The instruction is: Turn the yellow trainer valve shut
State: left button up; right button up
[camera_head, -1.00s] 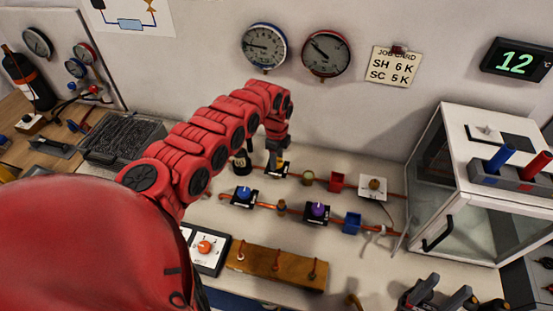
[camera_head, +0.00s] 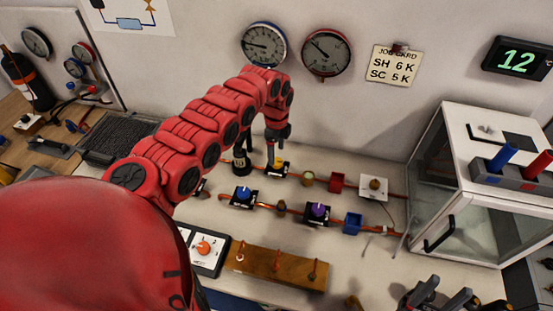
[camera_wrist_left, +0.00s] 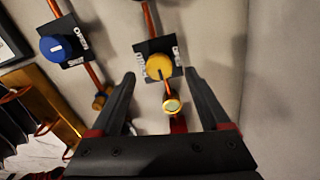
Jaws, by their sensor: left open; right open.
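The yellow trainer valve (camera_head: 277,163) is a round yellow knob on a black plate on the bench, in the back pipe row. In the left wrist view the yellow knob (camera_wrist_left: 158,67) lies between and beyond the fingertips, with a small dark mark on it and white lettering on both sides of its plate. The setting is hard to read. My left gripper (camera_head: 275,148) points down just above the knob; its fingers (camera_wrist_left: 160,76) are open and empty, apart from the knob as far as I can tell. My right gripper (camera_head: 440,294) is at the bottom right, open.
A blue valve (camera_head: 243,194) and a purple valve (camera_head: 317,210) stand in the front pipe row. A red block (camera_head: 337,182) and a brass fitting (camera_head: 308,177) are right of the yellow valve. A glass-fronted cabinet (camera_head: 462,215) stands at right.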

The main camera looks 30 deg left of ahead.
aim_at(277, 161)
pick_arm(q)
notch_tip(277, 161, up, 13)
jog(key=b, duration=0.3)
jog(key=shift+r+b, duration=0.2)
jog(key=shift+b, duration=0.1)
